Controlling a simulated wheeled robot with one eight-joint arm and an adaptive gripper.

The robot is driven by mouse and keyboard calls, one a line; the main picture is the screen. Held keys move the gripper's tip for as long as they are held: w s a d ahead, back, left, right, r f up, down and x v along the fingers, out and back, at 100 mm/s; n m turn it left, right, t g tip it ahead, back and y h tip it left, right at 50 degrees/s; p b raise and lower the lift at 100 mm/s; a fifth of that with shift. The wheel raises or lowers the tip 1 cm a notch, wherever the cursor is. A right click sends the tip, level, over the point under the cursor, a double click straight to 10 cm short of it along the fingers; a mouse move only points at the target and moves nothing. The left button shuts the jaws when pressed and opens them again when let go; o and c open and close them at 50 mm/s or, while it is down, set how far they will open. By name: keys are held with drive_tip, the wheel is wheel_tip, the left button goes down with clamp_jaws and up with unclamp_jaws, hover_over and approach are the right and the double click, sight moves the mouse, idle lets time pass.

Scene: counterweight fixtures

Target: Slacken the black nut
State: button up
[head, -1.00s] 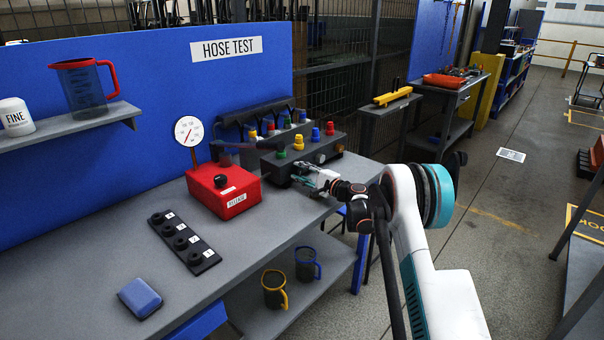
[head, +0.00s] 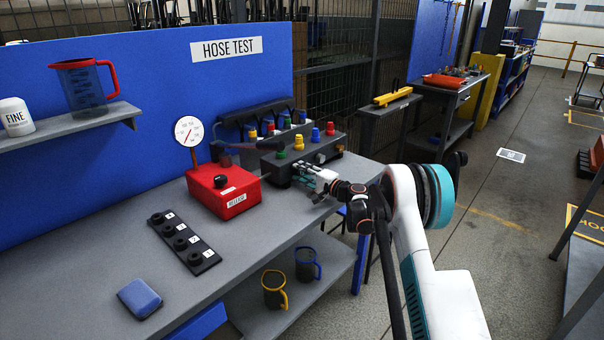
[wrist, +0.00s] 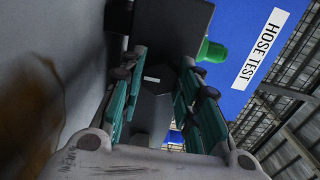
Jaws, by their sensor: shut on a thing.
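A dark manifold block (head: 325,150) with red, yellow, blue and green knobs on top stands at the back right of the bench. My gripper (head: 300,172) is at the block's front face, low over the bench. In the wrist view, its two teal fingers (wrist: 158,78) stand apart on either side of a dark piece, which I take for the black nut (wrist: 153,100). The fingers are shut on it. The nut is dark against the dark block (wrist: 172,28), so its outline is hard to tell. In the head view the gripper hides it.
A red box (head: 225,195) with a gauge (head: 189,131) stands left of the block. A black strip with several sockets (head: 184,239) and a blue pad (head: 139,298) lie on the bench. Cups (head: 274,288) stand on the lower shelf. The bench's front edge is clear.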

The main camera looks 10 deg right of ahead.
drive_tip(key=o, duration=1.1)
drive_tip(key=shift+c, duration=0.2)
drive_tip(key=shift+s, duration=0.1)
drive_tip(key=v, duration=1.2)
